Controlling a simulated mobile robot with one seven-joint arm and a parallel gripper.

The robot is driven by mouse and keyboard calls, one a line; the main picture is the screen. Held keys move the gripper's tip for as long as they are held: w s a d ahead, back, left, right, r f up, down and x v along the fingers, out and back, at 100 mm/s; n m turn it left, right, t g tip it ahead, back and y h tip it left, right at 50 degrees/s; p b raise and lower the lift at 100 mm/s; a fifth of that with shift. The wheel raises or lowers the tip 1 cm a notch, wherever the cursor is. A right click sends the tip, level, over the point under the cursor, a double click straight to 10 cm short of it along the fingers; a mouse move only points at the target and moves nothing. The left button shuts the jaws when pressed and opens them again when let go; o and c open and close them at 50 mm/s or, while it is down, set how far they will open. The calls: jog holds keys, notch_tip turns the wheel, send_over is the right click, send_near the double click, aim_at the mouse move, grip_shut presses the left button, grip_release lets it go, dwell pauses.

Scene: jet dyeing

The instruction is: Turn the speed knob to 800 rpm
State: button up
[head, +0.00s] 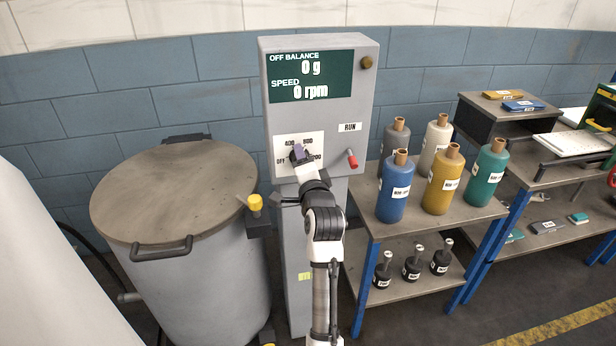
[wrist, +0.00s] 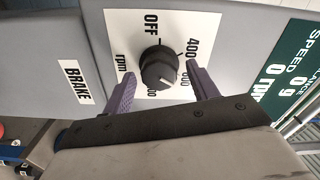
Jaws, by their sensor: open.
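The black round speed knob (wrist: 158,68) sits on a white dial plate (wrist: 142,25) marked OFF, 400, 800 and a further number partly hidden. I cannot tell clearly which mark the knob points to. In the head view the plate (head: 285,141) is on the front of a grey control post, and my gripper hides the knob. My gripper (head: 299,154) is open in front of the plate. In the wrist view its purple fingers (wrist: 160,72) stand on either side of the knob, with gaps visible. The green display (head: 311,76) reads speed 0 rpm and off balance 0 g.
A BRAKE label (wrist: 77,83) shows in the wrist view. A lidded grey drum (head: 172,190) stands left; a shelf (head: 440,212) with coloured bottles stands right.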

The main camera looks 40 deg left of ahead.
jog(key=b+v, duration=0.3)
jog(key=v, duration=1)
jog(key=shift+b, duration=0.3)
jog(key=shift+s, duration=0.1)
